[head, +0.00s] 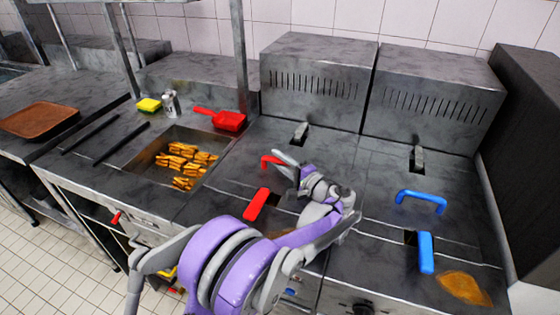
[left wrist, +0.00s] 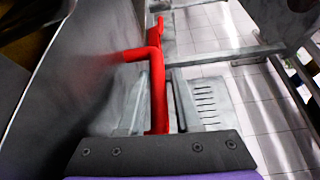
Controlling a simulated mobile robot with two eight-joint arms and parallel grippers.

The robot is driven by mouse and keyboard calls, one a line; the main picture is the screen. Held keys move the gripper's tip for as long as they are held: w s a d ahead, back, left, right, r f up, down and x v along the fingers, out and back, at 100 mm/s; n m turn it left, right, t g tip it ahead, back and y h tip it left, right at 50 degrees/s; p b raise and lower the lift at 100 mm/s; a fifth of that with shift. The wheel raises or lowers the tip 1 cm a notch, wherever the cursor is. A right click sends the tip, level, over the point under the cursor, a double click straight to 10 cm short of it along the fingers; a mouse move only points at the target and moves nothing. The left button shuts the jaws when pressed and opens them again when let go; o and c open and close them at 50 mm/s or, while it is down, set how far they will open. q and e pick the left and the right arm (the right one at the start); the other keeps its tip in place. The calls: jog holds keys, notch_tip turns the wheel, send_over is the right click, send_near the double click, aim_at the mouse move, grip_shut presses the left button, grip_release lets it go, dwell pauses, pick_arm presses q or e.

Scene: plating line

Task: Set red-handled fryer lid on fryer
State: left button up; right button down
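The red lid handle (head: 271,160) stands on the flat grey lid area of the left fryer in the head view. My left gripper (head: 284,162) is at this handle, reaching over the fryer from the front. In the left wrist view, the red handle (left wrist: 156,90) runs between my two grey fingers (left wrist: 158,100), with a narrow gap showing at its right side. The grey metal plate beside it (left wrist: 85,85) fills the left part. My arm hides part of the fryer and the lid edges. My right gripper is not in view.
A red basket handle (head: 256,205) stands near the left fryer's front. The right fryer has a blue lid handle (head: 421,199) and blue basket handle (head: 426,252). Fries (head: 184,164) lie in a sunken bin to the left, with a red scoop (head: 226,120) behind.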

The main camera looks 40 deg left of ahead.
pick_arm(q)
jog(key=o, duration=0.4)
jog(key=shift+c, duration=0.2)
